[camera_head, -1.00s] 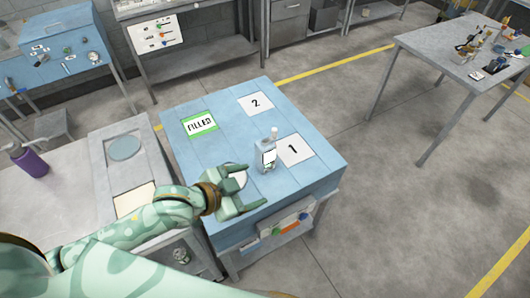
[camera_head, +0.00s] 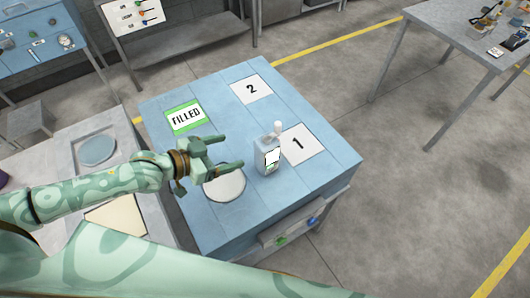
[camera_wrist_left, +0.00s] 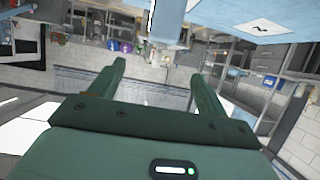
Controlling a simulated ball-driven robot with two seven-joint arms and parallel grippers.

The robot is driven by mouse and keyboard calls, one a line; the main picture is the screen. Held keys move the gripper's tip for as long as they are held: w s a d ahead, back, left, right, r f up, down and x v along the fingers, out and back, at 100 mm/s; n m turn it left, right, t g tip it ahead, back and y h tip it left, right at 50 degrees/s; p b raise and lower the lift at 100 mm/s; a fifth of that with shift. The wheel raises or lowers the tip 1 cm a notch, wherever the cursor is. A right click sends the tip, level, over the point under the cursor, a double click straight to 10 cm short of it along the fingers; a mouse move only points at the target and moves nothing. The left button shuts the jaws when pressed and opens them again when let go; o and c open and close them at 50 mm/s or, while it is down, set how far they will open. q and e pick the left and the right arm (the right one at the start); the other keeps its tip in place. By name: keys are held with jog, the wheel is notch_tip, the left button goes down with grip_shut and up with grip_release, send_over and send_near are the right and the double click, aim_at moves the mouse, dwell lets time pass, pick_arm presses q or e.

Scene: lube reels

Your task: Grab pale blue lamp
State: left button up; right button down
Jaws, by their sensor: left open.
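A pale blue-grey upright object (camera_head: 267,157) with a dark-framed white panel and a white knob on top stands on the blue table beside card 1. It appears to be the pale blue lamp. My left gripper (camera_head: 231,151) is open and empty to its left, with the fingers pointing toward it and a small gap between. In the left wrist view the open fingers (camera_wrist_left: 160,85) show nothing between them. A pale blue shape (camera_wrist_left: 168,20) at the top of that tilted view may be the lamp. My right gripper is not in view.
The blue table (camera_head: 225,92) bears a green FILLED card (camera_head: 186,118), card 2 (camera_head: 251,89), card 1 (camera_head: 299,144) and a round white disc (camera_head: 225,184) under the gripper. A grey table (camera_head: 455,35) with clutter stands at the upper right.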

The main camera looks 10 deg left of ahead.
aim_at(262, 144)
pick_arm(q)
jog(key=b+x, duration=0.1)
jog(key=x, duration=1)
jog(key=shift+w+f+b, duration=0.25)
jog(key=shift+b, duration=0.1)
jog(key=shift+w+d+f, duration=0.15)
jog(key=shift+d+f, duration=0.05)
jog(key=shift+f, duration=0.1)
jog(key=x, duration=0.2)
jog(key=b+x, duration=0.1)
jog(key=shift+w+d+f, duration=0.1)
jog(key=shift+w+f, duration=0.15)
jog(key=shift+f, duration=0.25)
jog(key=shift+w+d+f, duration=0.1)
jog(key=shift+w+d, duration=0.1)
jog(key=shift+w, duration=0.05)
jog(key=shift+s, duration=0.1)
jog(key=shift+c, duration=1.2)
grip_shut()
